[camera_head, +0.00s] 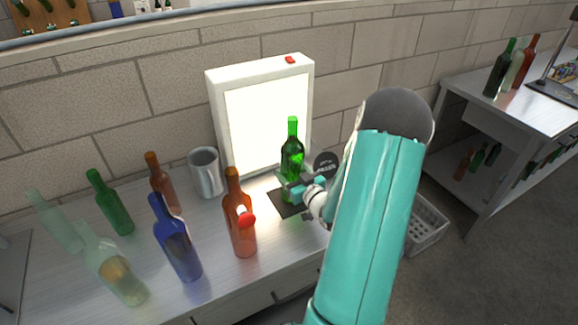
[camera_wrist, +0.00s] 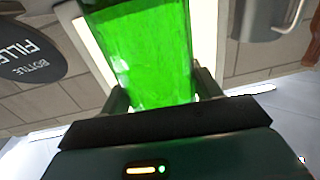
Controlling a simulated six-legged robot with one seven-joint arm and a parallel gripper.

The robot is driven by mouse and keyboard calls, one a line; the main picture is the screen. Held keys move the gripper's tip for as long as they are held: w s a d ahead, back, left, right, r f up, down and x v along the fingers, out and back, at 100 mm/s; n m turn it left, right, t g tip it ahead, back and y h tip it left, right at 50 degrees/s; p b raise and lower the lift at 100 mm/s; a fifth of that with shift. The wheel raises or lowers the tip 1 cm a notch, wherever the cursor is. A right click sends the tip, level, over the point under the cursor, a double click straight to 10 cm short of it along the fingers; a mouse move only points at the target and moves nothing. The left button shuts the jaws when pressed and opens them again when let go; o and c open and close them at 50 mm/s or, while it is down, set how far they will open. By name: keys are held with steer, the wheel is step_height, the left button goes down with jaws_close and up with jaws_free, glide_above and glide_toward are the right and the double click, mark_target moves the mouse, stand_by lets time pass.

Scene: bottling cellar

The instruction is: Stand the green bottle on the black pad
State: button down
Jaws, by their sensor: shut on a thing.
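The green bottle (camera_head: 292,152) is upright in front of the lit white panel, over or on the black pad (camera_head: 284,206). My gripper (camera_head: 297,186) is shut around the lower part of the bottle. The gripper and my arm hide part of the pad and the bottle's base, so I cannot tell whether the base touches the pad. In the wrist view the green bottle (camera_wrist: 147,50) fills the space between the two fingers of my gripper (camera_wrist: 155,88). Another green bottle (camera_head: 110,203) stands at the left of the bench.
A grey mug (camera_head: 206,172), a blue bottle (camera_head: 176,238), another brown bottle (camera_head: 161,182) and clear bottles (camera_head: 112,268) stand farther left. The lit panel (camera_head: 262,122) stands behind.

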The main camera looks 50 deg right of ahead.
steer(key=shift+s+r, duration=0.15)
steer(key=shift+s, duration=0.1)
steer(key=shift+w+d+f, duration=0.15)
steer(key=shift+w+f, duration=0.1)
steer(key=shift+w, duration=0.15)
steer(key=shift+s+r, duration=0.1)
steer(key=shift+s, duration=0.3)
steer(key=c, duration=0.7)
jaws_free()
steer(key=shift+w+f, duration=0.15)
steer(key=shift+f, duration=0.15)
steer(key=o, duration=0.4)
steer(key=shift+r, duration=0.1)
